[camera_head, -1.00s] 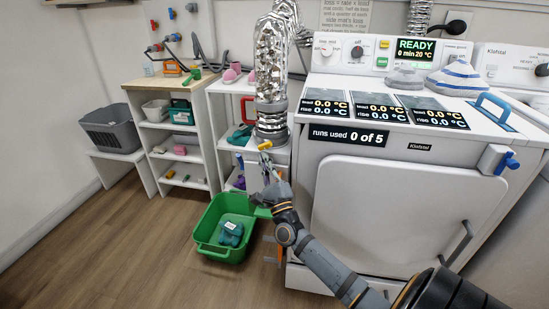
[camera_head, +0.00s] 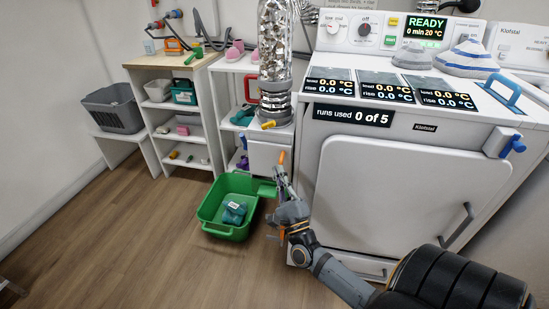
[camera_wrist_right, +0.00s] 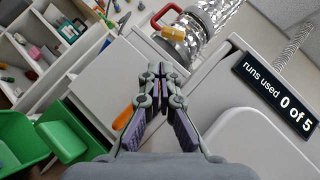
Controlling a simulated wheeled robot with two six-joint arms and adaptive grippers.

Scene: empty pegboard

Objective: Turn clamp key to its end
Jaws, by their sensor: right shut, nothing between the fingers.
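The clamp key, a small yellow tab, sticks out at the foot of the shiny silver duct (camera_head: 274,50) by its grey clamp band (camera_head: 274,104). I see the key (camera_head: 268,124) in the head view, and it also shows in the right wrist view (camera_wrist_right: 172,33). My right gripper (camera_head: 280,174) is shut and empty, lower than the key and apart from it. In the right wrist view its fingertips (camera_wrist_right: 163,72) point up toward the duct, with a gap to the key. My left gripper is in neither view.
The white dryer (camera_head: 400,190) fills the right; a blue knob (camera_head: 514,145) sits on its right side. A green basket (camera_head: 228,231) with a teal item stands on the floor. Shelves (camera_head: 180,140) stand left. An orange piece (camera_head: 282,157) shows by my right fingertips.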

